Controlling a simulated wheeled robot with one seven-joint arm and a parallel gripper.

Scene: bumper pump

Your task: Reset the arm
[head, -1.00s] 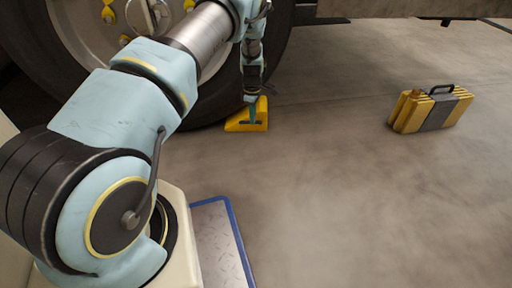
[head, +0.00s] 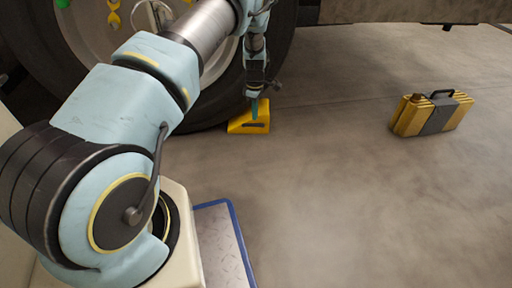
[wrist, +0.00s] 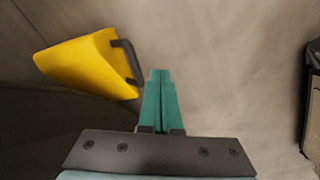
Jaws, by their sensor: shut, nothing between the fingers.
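My gripper (head: 254,108) points down in the head view, in front of the yellow wheel chock (head: 249,122) by the tyre. In the wrist view my gripper's teal fingers (wrist: 160,75) are shut together with nothing between them. The yellow chock (wrist: 85,66) with its dark handle lies to the left of the fingers there, apart from them. My arm reaches across the left half of the head view.
A large tyre (head: 215,100) stands behind the chock. A yellow and grey case (head: 432,113) with a black handle stands on the floor at the right. The concrete floor (head: 350,200) between is clear. A blue-edged plate (head: 222,240) lies near my base.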

